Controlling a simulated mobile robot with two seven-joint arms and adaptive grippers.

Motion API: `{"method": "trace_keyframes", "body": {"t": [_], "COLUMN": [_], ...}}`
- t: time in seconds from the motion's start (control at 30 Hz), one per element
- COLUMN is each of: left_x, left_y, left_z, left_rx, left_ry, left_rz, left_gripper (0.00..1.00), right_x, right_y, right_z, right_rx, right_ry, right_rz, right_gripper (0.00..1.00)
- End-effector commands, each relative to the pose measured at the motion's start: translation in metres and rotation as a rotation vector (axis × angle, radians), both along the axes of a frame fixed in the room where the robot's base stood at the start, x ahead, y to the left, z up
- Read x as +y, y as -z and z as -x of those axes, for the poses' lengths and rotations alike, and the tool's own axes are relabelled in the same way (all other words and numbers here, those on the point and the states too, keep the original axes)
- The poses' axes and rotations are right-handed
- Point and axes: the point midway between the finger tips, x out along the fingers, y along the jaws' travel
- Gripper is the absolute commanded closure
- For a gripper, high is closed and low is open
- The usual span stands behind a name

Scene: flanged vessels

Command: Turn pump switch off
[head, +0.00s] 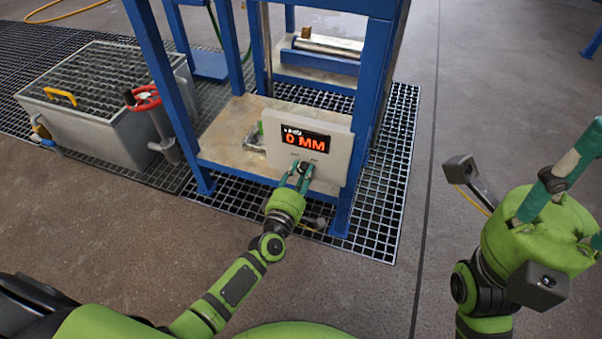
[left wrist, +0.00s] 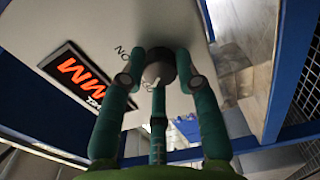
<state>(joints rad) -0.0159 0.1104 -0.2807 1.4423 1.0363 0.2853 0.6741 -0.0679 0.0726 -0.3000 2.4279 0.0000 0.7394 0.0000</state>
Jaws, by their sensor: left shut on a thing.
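The pump switch is a dark round knob with a light pointer (left wrist: 158,72), low on the front of a pale control panel (head: 331,166). The panel's black display (head: 305,138) reads "0 MM" in orange-red. My left gripper (head: 301,175) is at the panel and shut on the knob, with its teal fingers around it. In the left wrist view, the fingers (left wrist: 158,84) reach up to the knob and lettering beside it is partly covered. My right gripper (head: 560,185) is at the right, away from the panel; its fingers are partly cut off by the picture's edge.
The panel hangs on a blue steel frame (head: 371,100) over a floor grating (head: 385,205). A grey grated box (head: 110,135) and a red handwheel (head: 143,97) are to the left. Bare floor lies to the right of the frame.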

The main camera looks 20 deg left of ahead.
Motion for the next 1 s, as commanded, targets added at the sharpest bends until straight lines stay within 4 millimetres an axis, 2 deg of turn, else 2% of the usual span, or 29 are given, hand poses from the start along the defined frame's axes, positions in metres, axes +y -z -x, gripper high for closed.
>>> {"method": "trace_keyframes", "body": {"t": [0.03,0.13,0.17,0.2,0.5,0.63,0.77,1.0], "left_x": [0.006,0.006,0.006,0.006,0.003,0.003,0.003,0.006], "left_y": [-0.004,-0.004,-0.004,-0.004,-0.001,0.0,0.001,0.0], "left_z": [-0.002,-0.002,-0.002,-0.002,-0.001,0.007,0.027,0.079], "left_rx": [-0.011,-0.011,-0.011,-0.01,-0.004,-0.001,0.0,-0.001], "left_ry": [-0.014,-0.014,-0.014,-0.014,-0.007,-0.006,-0.006,-0.006], "left_rz": [0.001,0.0,0.0,0.0,-0.001,0.0,0.0,-0.002], "left_gripper": [1.0,1.0,0.56,0.44,0.44,0.44,0.44,0.44], "right_x": [0.0,0.0,0.0,0.0,0.0,0.0,0.0,0.0], "right_y": [0.0,0.0,0.0,0.0,0.0,0.0,0.001,0.001], "right_z": [0.0,0.0,0.0,0.0,0.0,0.0,0.0,-0.001], "right_rx": [-0.001,-0.001,-0.001,-0.001,0.0,0.002,0.002,0.003], "right_ry": [0.0,0.0,0.0,0.0,0.0,0.0,0.0,0.0], "right_rz": [0.0,0.0,0.0,0.0,0.0,0.001,0.001,0.001], "right_gripper": [0.6,0.6,0.6,0.6,0.6,0.6,0.6,0.6]}}
